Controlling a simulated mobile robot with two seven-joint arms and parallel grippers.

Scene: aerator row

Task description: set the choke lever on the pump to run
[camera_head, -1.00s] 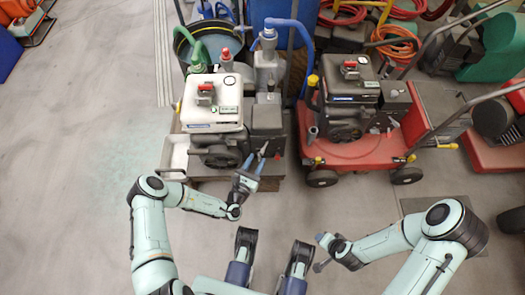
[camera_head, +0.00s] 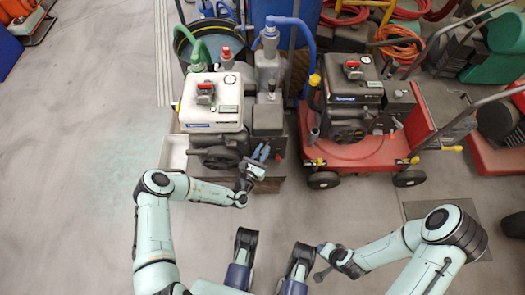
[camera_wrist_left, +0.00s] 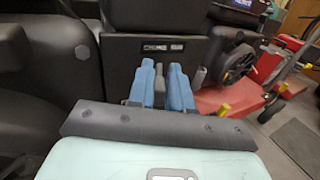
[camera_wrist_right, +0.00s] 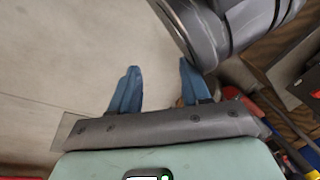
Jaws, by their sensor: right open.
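The pump (camera_head: 213,118) is a machine with a white top, a red cap and a dark engine block, left of centre in the head view. My left gripper (camera_head: 260,153) is at the front of its dark box. In the left wrist view, the blue fingers (camera_wrist_left: 160,85) stand close on both sides of a slim grey lever (camera_wrist_left: 159,88), apparently the choke lever, and look shut on it. A dark panel (camera_wrist_left: 122,50) with two small labels, too small to read, is behind it. My right gripper (camera_wrist_right: 157,88) is open and empty, low in the head view (camera_head: 320,264).
A red wheeled machine (camera_head: 345,152) stands close right of the pump. A dark tub (camera_head: 208,40) and blue and green hoses are behind. Orange and red hoses (camera_head: 398,48) lie at the back right. The floor (camera_head: 110,130) at left is clear.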

